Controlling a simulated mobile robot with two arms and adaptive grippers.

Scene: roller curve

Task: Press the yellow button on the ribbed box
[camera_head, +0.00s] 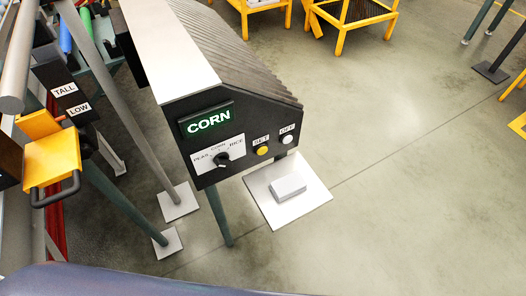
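The ribbed box (245,75) is dark, with a corrugated side and a pale top, and stands on legs left of the middle. Its front panel faces me. The round yellow button (262,150) is on the lower right of that panel, under a label that appears to read SET. A white button (288,139) labelled OFF is to its right. A lit green display (207,121) reads CORN. Below the display is a black dial (222,159) on a white plate with several words. Neither of my grippers is in view, and nothing covers the yellow button.
A yellow block with a black handle (51,162) stands at the left, near labels reading TALL and LOW (71,98). Grey posts and foot plates (178,202) stand below the box. A small white block (288,188) is on a white plate (310,207). Open floor lies to the right.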

